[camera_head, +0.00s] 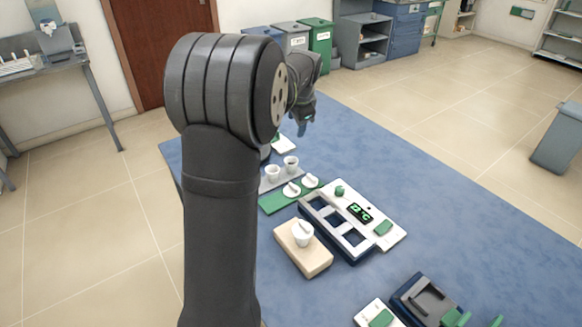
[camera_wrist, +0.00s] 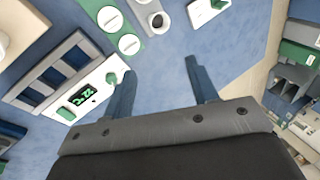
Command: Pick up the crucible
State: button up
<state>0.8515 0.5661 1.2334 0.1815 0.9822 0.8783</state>
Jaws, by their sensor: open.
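Two small white open crucibles stand side by side on a grey tray, a left one (camera_head: 272,173) and a right one (camera_head: 291,163). One crucible (camera_wrist: 158,21) shows from above in the wrist view, beyond my fingertips. A third white crucible (camera_head: 302,238), with a lid on it, stands on a pale block (camera_head: 311,260). Two white lids (camera_head: 291,189) lie on a green mat (camera_head: 270,204). My gripper (camera_wrist: 157,68) is open, with nothing between its fingers. In the head view my gripper (camera_head: 303,125) hangs above and behind the tray, partly hidden by my arm.
A white and dark-blue device (camera_head: 392,236) with a green display sits right of the block. Another dark device (camera_head: 428,300) is at the front. A white-and-green item (camera_head: 284,143) lies behind the crucibles. The blue surface (camera_head: 440,205) to the right is largely clear.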

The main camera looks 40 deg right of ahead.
notch_tip(320, 180, down, 6)
jog(key=w+d+n, duration=0.2)
jog(key=n, duration=1.4)
send_near(291, 163)
notch_tip(291, 163, down, 3)
jog(key=shift+w+d+r, duration=0.1)
jog(key=shift+w, duration=0.05)
jog(key=shift+a+x, duration=0.2)
jog(key=shift+x, duration=2.5)
jog(key=shift+c, duration=0.2)
jog(key=c, duration=0.7)
